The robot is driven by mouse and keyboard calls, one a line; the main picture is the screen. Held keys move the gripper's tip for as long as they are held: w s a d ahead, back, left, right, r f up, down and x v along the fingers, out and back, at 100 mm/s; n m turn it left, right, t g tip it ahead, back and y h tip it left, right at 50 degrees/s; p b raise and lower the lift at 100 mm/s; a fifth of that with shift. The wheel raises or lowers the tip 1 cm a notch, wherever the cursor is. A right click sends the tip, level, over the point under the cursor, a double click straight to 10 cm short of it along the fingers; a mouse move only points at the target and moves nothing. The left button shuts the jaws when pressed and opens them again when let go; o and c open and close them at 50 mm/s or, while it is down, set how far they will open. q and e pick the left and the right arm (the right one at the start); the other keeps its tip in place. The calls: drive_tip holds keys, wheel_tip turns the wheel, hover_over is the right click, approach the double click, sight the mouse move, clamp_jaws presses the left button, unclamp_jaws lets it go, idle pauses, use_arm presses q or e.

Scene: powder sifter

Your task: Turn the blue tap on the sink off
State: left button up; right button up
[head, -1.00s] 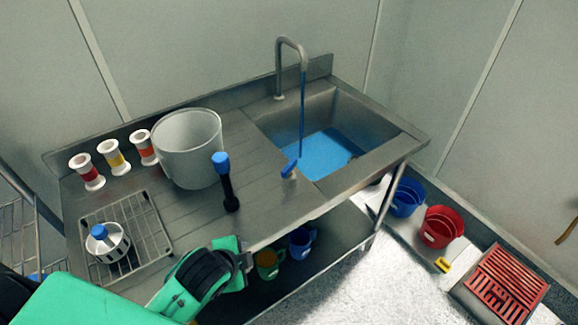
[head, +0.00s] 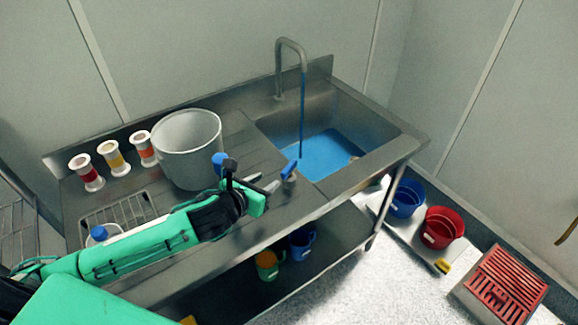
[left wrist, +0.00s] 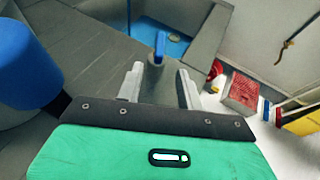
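The blue tap (head: 289,169) is a small blue lever on a grey base at the sink's front edge. It also shows upright in the left wrist view (left wrist: 160,43). A blue stream of water (head: 302,115) falls from the curved metal spout (head: 291,43) into the sink (head: 375,159), where blue water lies. My left gripper (head: 272,185) is just left of the tap in the head view. In the left wrist view its two fingers (left wrist: 159,86) are apart, with the tap ahead and between them, and nothing is gripped. Contact with the tap cannot be told. My right gripper is out of view.
A grey bucket (head: 186,150) stands left of my left gripper, with a blue-topped item (head: 219,160) partly hidden behind the wrist. Several spools (head: 114,158) stand at the back left. Blue (head: 405,198) and red (head: 441,228) buckets sit on the floor at right.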

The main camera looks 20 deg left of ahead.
sight(288, 167)
use_arm(q)
drive_tip(key=p+x, duration=0.2)
drive_tip(key=x, duration=1.1)
drive_tip(key=shift+w+d+f, duration=0.15)
drive_tip(key=shift+w, duration=0.1)
clamp_jaws()
